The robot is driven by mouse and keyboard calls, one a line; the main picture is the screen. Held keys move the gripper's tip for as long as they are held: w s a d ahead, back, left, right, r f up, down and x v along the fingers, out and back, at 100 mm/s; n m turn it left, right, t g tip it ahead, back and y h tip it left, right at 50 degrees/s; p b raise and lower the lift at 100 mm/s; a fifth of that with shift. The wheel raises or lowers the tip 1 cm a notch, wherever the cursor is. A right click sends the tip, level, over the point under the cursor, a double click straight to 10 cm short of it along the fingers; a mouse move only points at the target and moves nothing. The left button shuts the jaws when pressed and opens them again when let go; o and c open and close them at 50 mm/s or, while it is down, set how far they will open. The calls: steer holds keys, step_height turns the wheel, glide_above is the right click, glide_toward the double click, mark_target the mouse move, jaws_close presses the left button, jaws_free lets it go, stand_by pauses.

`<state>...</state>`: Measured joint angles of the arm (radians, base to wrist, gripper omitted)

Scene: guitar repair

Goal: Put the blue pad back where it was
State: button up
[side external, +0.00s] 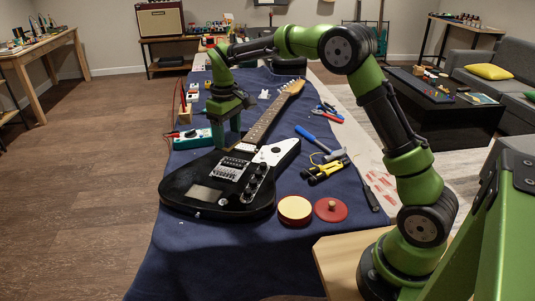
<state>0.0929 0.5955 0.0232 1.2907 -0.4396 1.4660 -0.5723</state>
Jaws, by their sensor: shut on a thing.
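My gripper (227,138) points down at the left edge of the black electric guitar (221,184), close to where the neck meets the body. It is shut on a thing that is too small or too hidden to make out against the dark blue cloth. I cannot pick out a separate blue pad in this view. The guitar lies face up with its neck running to the back right.
A dark blue cloth (185,245) covers the bench. A teal meter (193,138) lies left of my gripper. Yellow-handled pliers (325,170), a hammer (318,140), a round tin (295,210) and its red lid (330,209) lie right of the guitar. The cloth's front is clear.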

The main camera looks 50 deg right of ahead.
steer(key=s+d+m, duration=0.4)
steer(key=s+d, duration=0.5)
steer(key=d, duration=0.3)
steer(key=m, duration=0.6)
glide_above(335, 189)
step_height(335, 189, down, 10)
steer(key=shift+f, duration=2.25)
steer(key=shift+f, duration=0.15)
steer(key=o, duration=1.1)
steer(key=shift+o, duration=0.2)
